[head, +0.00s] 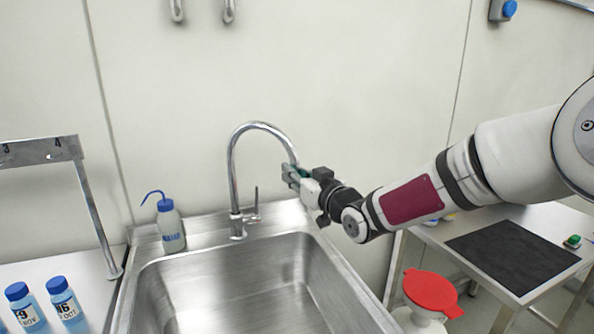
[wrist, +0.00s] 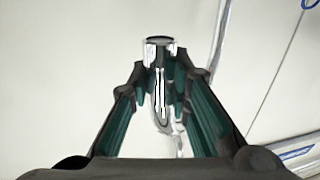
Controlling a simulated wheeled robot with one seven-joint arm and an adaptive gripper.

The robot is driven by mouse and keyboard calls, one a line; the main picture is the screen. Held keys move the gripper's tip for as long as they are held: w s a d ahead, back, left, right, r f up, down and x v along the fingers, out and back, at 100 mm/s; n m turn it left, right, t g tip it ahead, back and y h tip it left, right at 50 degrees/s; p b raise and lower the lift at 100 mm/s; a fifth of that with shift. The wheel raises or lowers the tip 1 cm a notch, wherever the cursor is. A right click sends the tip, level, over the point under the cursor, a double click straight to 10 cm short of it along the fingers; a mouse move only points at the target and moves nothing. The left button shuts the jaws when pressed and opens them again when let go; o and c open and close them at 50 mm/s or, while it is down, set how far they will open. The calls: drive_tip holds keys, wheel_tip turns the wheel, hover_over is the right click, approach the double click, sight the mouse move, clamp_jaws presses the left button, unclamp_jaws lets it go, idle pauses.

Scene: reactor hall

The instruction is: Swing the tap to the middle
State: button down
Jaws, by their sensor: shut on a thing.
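The chrome tap (head: 234,165) stands at the back of the steel sink, with a tall curved spout that arches over to the right. My gripper (head: 292,175) is at the downward end of the spout, right of the tap's base and over the sink's back right part. In the wrist view the spout end (wrist: 160,85) lies between the two dark green-padded fingers of my gripper (wrist: 160,92), and they are shut on it. The small side lever (head: 256,203) of the tap is upright. The spout tip is partly hidden by the fingers in the head view.
The sink basin (head: 165,292) is empty. A blue-capped wash bottle (head: 170,228) stands at its back left, and two blue-capped bottles (head: 65,300) stand further left. A table with a black mat (head: 512,262) and a red-lidded container (head: 432,292) are at right.

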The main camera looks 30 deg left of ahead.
drive_tip(key=s+a+m+t+h+p, duration=0.2)
drive_tip(key=s+m+t+h+p, duration=0.1)
drive_tip(key=s, duration=0.3)
drive_tip(key=s+a+m+t+h+p, duration=0.2)
drive_tip(key=s+m+t+h+p, duration=0.2)
drive_tip(key=s+h+p, duration=0.1)
drive_tip(key=shift+s+a+t+h+p, duration=0.3)
drive_tip(key=shift+s+p, duration=0.45)
drive_tip(key=shift+s, duration=0.55)
drive_tip(key=shift+r, duration=0.1)
drive_tip(key=c, duration=1.5)
unclamp_jaws()
drive_tip(key=shift+o, duration=0.2)
drive_tip(key=v, duration=1.2)
drive_tip(key=shift+w, duration=0.1)
